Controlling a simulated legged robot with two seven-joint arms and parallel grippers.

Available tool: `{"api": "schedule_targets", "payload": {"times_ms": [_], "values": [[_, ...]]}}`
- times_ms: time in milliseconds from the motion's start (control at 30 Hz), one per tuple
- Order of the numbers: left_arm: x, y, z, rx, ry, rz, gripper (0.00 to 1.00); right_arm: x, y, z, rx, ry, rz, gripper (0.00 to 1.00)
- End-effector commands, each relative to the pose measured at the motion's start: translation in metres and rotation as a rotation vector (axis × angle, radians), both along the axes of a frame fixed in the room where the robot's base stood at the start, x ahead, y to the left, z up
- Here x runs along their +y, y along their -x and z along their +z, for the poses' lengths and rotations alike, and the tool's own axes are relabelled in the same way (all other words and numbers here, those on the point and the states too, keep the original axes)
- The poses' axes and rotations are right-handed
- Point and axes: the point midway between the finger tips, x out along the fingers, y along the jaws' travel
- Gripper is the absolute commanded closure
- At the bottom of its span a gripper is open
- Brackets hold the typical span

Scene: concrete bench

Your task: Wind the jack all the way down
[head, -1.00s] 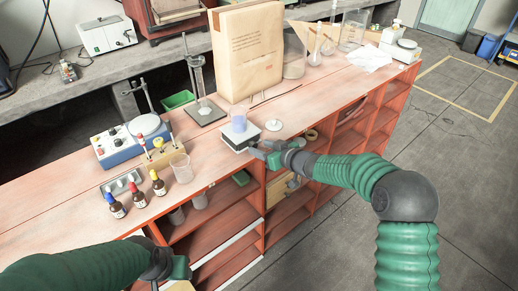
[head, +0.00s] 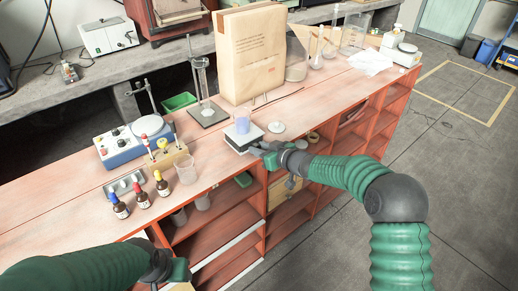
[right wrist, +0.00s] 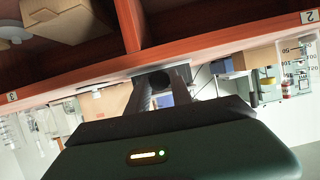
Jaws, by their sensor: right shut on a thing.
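The jack (head: 233,143), a small flat stand with a pale edge, is near the bench's front edge in the head view. A beaker of blue liquid (head: 242,124) stands upright on it. My right gripper (head: 258,149) is at the jack's front right side, shut on its knob; the fingers hide most of the knob. In the right wrist view the fingers (right wrist: 160,84) close around a dark round knob (right wrist: 160,77). How high the jack stands is hard to tell. My left gripper (head: 184,270) is low at the front, away from the jack; its fingers are unclear.
A white round dish (head: 277,127) lies right of the jack. A large paper bag (head: 252,60) stands behind it. A clear beaker (head: 186,170) and several dropper bottles (head: 141,196) stand to the left. Open red shelves (head: 290,228) lie below the bench top.

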Motion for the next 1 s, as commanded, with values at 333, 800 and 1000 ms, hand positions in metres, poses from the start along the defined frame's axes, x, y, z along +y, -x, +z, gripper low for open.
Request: {"api": "schedule_targets", "payload": {"times_ms": [333, 800, 1000], "values": [[0.0, 0.0, -0.049, 0.0, 0.0, 0.0, 0.51, 0.003, 0.0, -0.003, -0.137, 0.178, 0.0, 1.0], [0.0, 0.0, -0.047, 0.0, 0.0, 0.0, 0.51, 0.003, 0.001, 0.002, -0.148, 0.197, 0.001, 0.56], [0.0, 0.0, -0.047, 0.0, 0.0, 0.0, 0.51, 0.003, 0.001, 0.001, -0.146, 0.197, 0.002, 0.51]]}}
